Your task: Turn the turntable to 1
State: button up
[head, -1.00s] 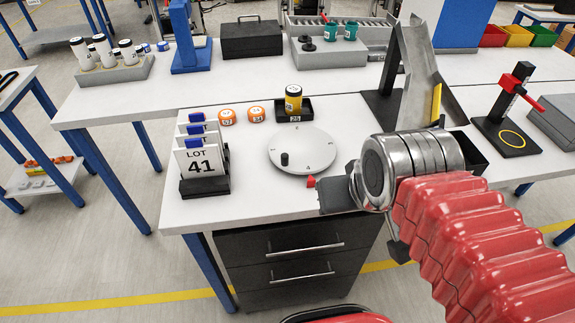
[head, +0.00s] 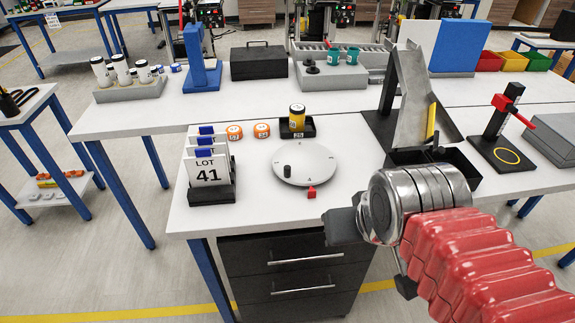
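The turntable (head: 312,160) is a round white disc on the near white table. A short black peg (head: 287,171) stands upright on its left front part. Small marks sit around the disc, too small to read surely. A red pointer (head: 311,192) sits at the disc's front edge. My gripper (head: 338,228), a dark end on a silver wrist, is at the table's front edge, nearer to me than the pointer and a little right of it. It appears apart from the disc and the peg. Its fingers are seen too poorly to tell open from shut.
A card rack marked LOT 41 (head: 210,170) stands left of the disc. A metal chute (head: 414,110) with black bins (head: 460,168) stands to the right.

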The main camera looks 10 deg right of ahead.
aim_at(303, 164)
jog(key=z, duration=0.75)
jog(key=k, duration=0.6)
jog(key=u, duration=0.75)
jog(key=i, duration=1)
